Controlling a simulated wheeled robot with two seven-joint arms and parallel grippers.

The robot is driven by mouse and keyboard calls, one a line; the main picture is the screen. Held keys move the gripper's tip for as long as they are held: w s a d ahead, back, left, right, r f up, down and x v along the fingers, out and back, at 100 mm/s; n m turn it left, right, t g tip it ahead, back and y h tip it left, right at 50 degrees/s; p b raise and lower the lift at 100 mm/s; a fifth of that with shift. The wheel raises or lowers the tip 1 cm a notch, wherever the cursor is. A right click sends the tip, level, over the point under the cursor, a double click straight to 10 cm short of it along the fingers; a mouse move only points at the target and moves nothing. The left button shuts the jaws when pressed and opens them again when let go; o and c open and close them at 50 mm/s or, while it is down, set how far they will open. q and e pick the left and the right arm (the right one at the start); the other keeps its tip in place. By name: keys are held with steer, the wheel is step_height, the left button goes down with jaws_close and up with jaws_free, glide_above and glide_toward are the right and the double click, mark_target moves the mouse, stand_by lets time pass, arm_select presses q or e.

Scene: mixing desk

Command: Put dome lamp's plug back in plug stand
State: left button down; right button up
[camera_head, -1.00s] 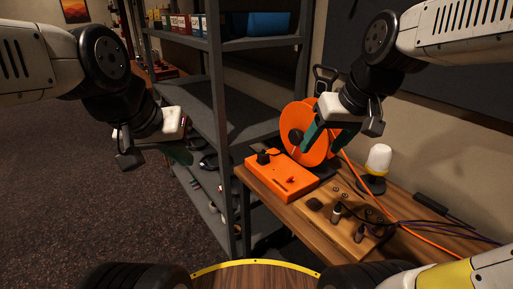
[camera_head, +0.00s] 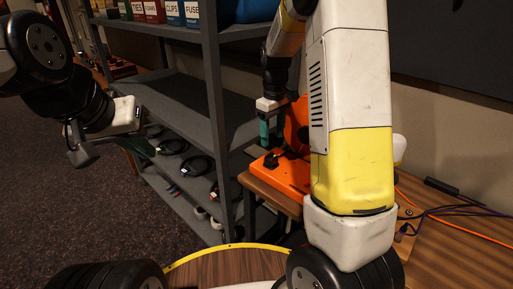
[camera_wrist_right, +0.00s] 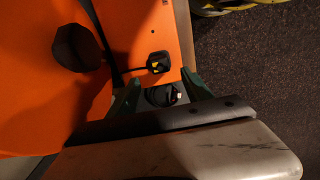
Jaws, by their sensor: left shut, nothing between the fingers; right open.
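My right gripper (camera_head: 268,132) is open, with its green fingers just above the orange box (camera_head: 285,178). A black plug (camera_head: 272,160) stands on the box near the gripper. In the right wrist view, the open fingers (camera_wrist_right: 162,78) sit either side of a small black part with a yellow mark (camera_wrist_right: 157,62) on the orange surface. A dark round part (camera_wrist_right: 78,48) lies left of it. The white dome lamp (camera_head: 399,150) is mostly hidden behind my right arm, as is the wooden plug stand. My left gripper (camera_head: 142,146) is shut and empty, away from the table.
A grey shelf (camera_head: 213,130) with cables and labelled boxes is on the left. Purple and orange cables (camera_head: 450,212) cross the table's right side. The floor at left is clear.

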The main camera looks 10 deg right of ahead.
mark_target(271, 156)
steer(key=shift+w+f, duration=0.1)
steer(key=shift+f, duration=0.05)
steer(key=shift+f, duration=4.4)
jaws_close()
steer(key=shift+r, duration=0.15)
steer(key=shift+r, duration=2.85)
